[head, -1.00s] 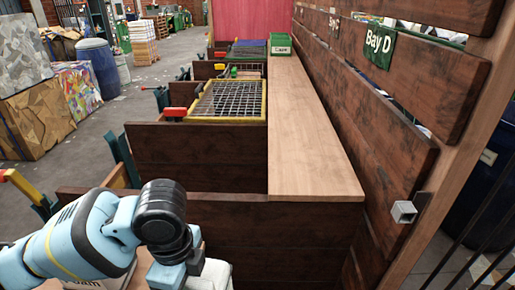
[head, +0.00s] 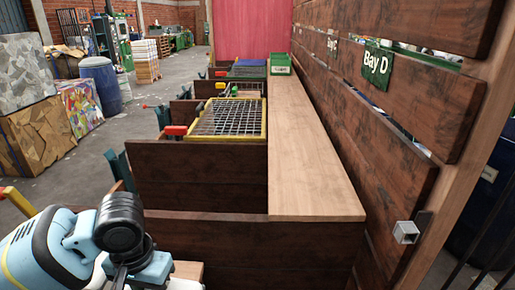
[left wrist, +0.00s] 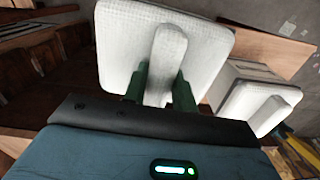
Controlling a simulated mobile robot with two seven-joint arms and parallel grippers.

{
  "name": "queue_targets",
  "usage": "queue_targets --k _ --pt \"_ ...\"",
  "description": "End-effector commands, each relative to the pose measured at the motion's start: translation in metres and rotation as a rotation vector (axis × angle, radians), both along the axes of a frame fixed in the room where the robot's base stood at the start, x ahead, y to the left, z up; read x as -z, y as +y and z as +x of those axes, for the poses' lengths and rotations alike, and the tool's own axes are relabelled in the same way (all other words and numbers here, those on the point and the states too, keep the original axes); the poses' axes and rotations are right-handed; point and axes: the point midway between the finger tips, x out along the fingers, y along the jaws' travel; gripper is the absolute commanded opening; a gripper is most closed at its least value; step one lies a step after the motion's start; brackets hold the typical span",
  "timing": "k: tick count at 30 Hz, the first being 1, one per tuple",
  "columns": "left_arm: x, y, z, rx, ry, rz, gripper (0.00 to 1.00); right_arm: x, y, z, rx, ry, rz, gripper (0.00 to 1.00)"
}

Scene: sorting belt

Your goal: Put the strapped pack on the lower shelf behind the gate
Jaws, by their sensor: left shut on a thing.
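My left gripper (left wrist: 160,88) has green fingers shut on the raised white strap or handle of a white, woven-looking pack (left wrist: 205,45). The pack fills the top middle of the left wrist view. In the head view my left gripper (head: 120,277) is at the bottom left, mostly cut off by the frame. A bit of white (head: 184,284) shows beside it. A second white pack (left wrist: 250,97) with a similar raised strip is at the right of the left wrist view, apart from the fingers. My right gripper is not in view. I cannot make out the lower shelf.
A long wooden top (head: 310,150) runs away beside a plank wall with a green "Bay D" sign (head: 378,65). Wooden bays stand left of it, one with a yellow-framed mesh (head: 230,118). Dark bars (head: 478,250) are at the lower right. Open floor (head: 70,175) lies left.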

Motion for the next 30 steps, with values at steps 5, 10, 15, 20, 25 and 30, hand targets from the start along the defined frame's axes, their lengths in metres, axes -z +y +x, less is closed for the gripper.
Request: queue_targets --k 5,10,15,20,25,30 --pt "-0.0015 0.0050 0.0020 -0.110 -0.005 -0.001 0.00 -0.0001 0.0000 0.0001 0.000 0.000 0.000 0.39" --pt "-0.0015 0.0061 0.0023 -0.135 -0.005 -0.001 0.00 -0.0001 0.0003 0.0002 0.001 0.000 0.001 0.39" --pt "-0.0020 0.0062 0.0026 -0.134 -0.006 -0.002 0.00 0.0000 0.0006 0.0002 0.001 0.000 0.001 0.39" --pt "-0.0017 0.0062 0.0023 -0.132 -0.005 0.000 0.00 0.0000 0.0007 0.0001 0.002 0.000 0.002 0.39" --pt "-0.0018 0.0059 0.0023 -0.131 -0.005 -0.001 0.00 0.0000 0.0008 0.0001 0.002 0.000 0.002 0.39" --pt "-0.0014 0.0056 0.0021 -0.131 -0.004 -0.001 0.00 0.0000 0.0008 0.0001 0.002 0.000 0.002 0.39"
